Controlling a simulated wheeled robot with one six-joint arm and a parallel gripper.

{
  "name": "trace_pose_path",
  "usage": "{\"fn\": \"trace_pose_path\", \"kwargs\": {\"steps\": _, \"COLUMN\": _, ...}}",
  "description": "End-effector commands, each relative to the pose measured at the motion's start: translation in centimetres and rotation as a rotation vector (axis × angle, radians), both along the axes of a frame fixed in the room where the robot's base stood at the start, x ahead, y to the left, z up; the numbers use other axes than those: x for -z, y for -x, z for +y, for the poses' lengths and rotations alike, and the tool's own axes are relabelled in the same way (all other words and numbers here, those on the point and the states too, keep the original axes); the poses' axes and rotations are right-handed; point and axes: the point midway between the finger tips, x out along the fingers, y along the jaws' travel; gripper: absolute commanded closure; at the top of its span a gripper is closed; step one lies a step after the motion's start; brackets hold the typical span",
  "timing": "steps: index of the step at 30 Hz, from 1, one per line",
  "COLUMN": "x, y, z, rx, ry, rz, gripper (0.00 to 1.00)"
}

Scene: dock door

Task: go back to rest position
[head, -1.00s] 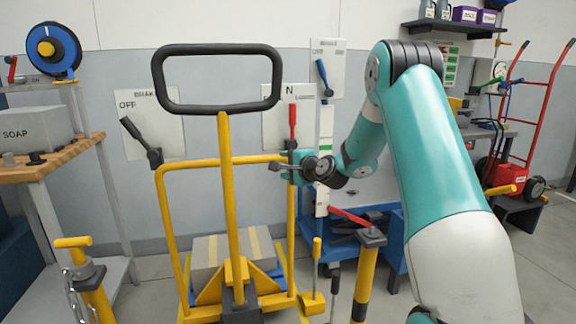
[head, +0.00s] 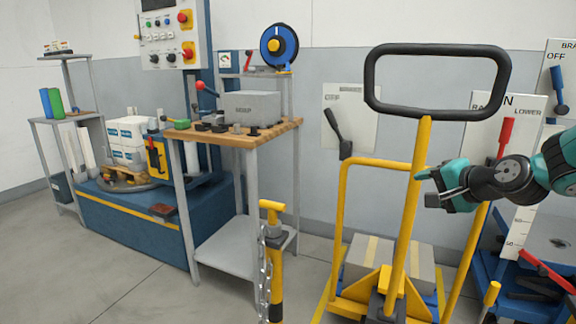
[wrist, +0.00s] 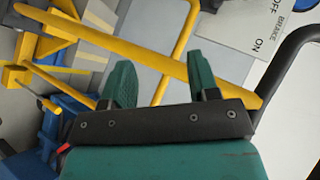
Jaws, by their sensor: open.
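My gripper (head: 428,187) is open and empty, at the right of the head view. It is in front of the yellow frame of a pallet truck (head: 423,150), seemingly near its right upright. In the wrist view my gripper (wrist: 165,82) shows two teal fingers spread apart with nothing between them. The yellow frame bar (wrist: 150,55) passes behind the fingers. Whether a finger touches the bar cannot be told.
The truck's black loop handle (head: 437,47) rises above. Wall plates with a dark lever (head: 338,132) and a red lever (head: 504,137) are behind. A wooden-topped bench (head: 235,137) and a yellow post with a chain (head: 273,260) stand left. Floor at lower left is clear.

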Motion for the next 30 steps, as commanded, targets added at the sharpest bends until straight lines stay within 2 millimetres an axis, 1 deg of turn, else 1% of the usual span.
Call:
{"fn": "trace_pose_path", "kwargs": {"steps": 1, "x": -0.7, "y": 2.2, "z": 3.8, "rx": -0.123, "ry": 0.077, "rz": 0.027, "gripper": 0.45}}
{"fn": "trace_pose_path", "kwargs": {"steps": 2, "x": -0.8, "y": 3.7, "z": 5.7, "rx": -0.197, "ry": 0.126, "rz": 0.048, "gripper": 0.45}}
{"fn": "trace_pose_path", "kwargs": {"steps": 3, "x": -0.9, "y": 5.9, "z": 8.2, "rx": -0.301, "ry": 0.193, "rz": 0.073, "gripper": 0.45}}
{"fn": "trace_pose_path", "kwargs": {"steps": 5, "x": -0.9, "y": 9.5, "z": 11.2, "rx": -0.455, "ry": 0.291, "rz": 0.108, "gripper": 0.45}}
{"fn": "trace_pose_path", "kwargs": {"steps": 6, "x": -0.9, "y": 12.0, "z": 12.9, "rx": -0.557, "ry": 0.353, "rz": 0.126, "gripper": 0.45}}
{"fn": "trace_pose_path", "kwargs": {"steps": 7, "x": -0.9, "y": 13.9, "z": 14.0, "rx": -0.63, "ry": 0.396, "rz": 0.139, "gripper": 0.45}}
{"fn": "trace_pose_path", "kwargs": {"steps": 8, "x": -0.8, "y": 15.7, "z": 14.8, "rx": -0.7, "ry": 0.438, "rz": 0.149, "gripper": 0.45}}
{"fn": "trace_pose_path", "kwargs": {"steps": 9, "x": -0.7, "y": 18.0, "z": 15.7, "rx": -0.789, "ry": 0.489, "rz": 0.162, "gripper": 0.45}}
{"fn": "trace_pose_path", "kwargs": {"steps": 11, "x": -0.6, "y": 21.3, "z": 16.7, "rx": -0.913, "ry": 0.559, "rz": 0.177, "gripper": 0.45}}
{"fn": "trace_pose_path", "kwargs": {"steps": 12, "x": -0.5, "y": 23.4, "z": 17.1, "rx": -0.993, "ry": 0.602, "rz": 0.184, "gripper": 0.45}}
{"fn": "trace_pose_path", "kwargs": {"steps": 14, "x": -0.3, "y": 26.4, "z": 17.4, "rx": -1.106, "ry": 0.662, "rz": 0.196, "gripper": 0.45}}
{"fn": "trace_pose_path", "kwargs": {"steps": 15, "x": -0.1, "y": 28.4, "z": 17.5, "rx": -1.179, "ry": 0.699, "rz": 0.201, "gripper": 0.45}}
{"fn": "trace_pose_path", "kwargs": {"steps": 19, "x": 0.4, "y": 34.4, "z": 16.9, "rx": -1.414, "ry": 0.812, "rz": 0.216, "gripper": 0.45}}
{"fn": "trace_pose_path", "kwargs": {"steps": 20, "x": -1.5, "y": 33.9, "z": 16.9, "rx": -1.402, "ry": 0.806, "rz": 0.219, "gripper": 0.45}}
{"fn": "trace_pose_path", "kwargs": {"steps": 21, "x": -2.7, "y": 33.7, "z": 16.9, "rx": -1.396, "ry": 0.802, "rz": 0.222, "gripper": 0.45}}
{"fn": "trace_pose_path", "kwargs": {"steps": 26, "x": -6.7, "y": 33.6, "z": 16.9, "rx": -1.392, "ry": 0.799, "rz": 0.224, "gripper": 0.45}}
{"fn": "trace_pose_path", "kwargs": {"steps": 29, "x": -9.7, "y": 33.6, "z": 16.9, "rx": -1.39, "ry": 0.799, "rz": 0.223, "gripper": 0.45}}
{"fn": "trace_pose_path", "kwargs": {"steps": 30, "x": -11.1, "y": 33.6, "z": 16.9, "rx": -1.389, "ry": 0.799, "rz": 0.223, "gripper": 0.45}}
